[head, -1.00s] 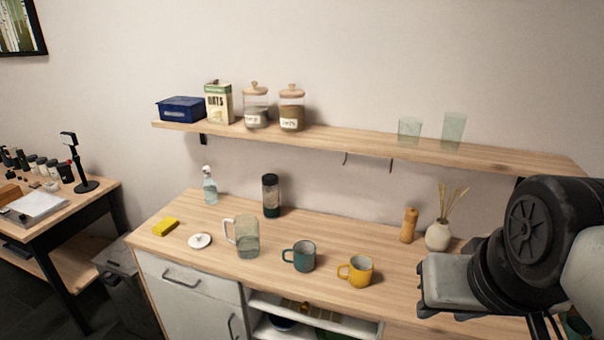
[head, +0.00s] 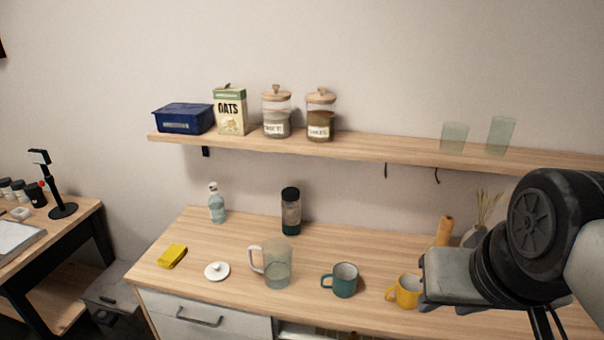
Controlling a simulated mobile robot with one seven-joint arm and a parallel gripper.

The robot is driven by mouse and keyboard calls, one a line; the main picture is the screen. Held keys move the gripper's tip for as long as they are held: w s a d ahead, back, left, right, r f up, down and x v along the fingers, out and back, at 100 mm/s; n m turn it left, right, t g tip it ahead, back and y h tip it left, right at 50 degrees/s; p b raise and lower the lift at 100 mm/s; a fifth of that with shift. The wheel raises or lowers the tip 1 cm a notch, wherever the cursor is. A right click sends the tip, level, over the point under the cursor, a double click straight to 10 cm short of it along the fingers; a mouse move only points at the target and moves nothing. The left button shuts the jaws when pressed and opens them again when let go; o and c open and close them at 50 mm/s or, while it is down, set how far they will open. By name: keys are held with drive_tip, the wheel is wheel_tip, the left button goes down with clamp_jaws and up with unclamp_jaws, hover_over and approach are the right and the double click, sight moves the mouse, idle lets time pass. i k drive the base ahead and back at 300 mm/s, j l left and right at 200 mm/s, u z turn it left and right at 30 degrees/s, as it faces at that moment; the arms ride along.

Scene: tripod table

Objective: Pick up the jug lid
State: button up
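The jug lid (head: 217,271) is a small white disc with a knob. It lies on the wooden counter (head: 210,243), between the yellow sponge and the clear jug (head: 277,265). The jug stands upright just right of the lid, its handle toward the lid, with no lid on it. My gripper (head: 428,283) is at the right of the head view, well away from the lid and in front of the yellow mug. Its fingers are seen from the side, so their opening does not show.
A yellow sponge (head: 172,256), spray bottle (head: 217,203), dark tumbler (head: 291,211), teal mug (head: 341,280) and yellow mug (head: 404,291) stand around on the counter. A shelf (head: 370,149) with jars and glasses hangs above. The counter in front of the lid is clear.

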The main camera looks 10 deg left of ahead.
sight(219, 271)
drive_tip(key=i+j, duration=0.1)
drive_tip(key=j, duration=0.4)
drive_tip(key=i+j, duration=0.1)
drive_tip(key=j, duration=0.4)
drive_tip(key=i+j, duration=0.15)
drive_tip(key=j, duration=0.35)
drive_tip(key=i+j, duration=0.1)
drive_tip(key=j, duration=0.4)
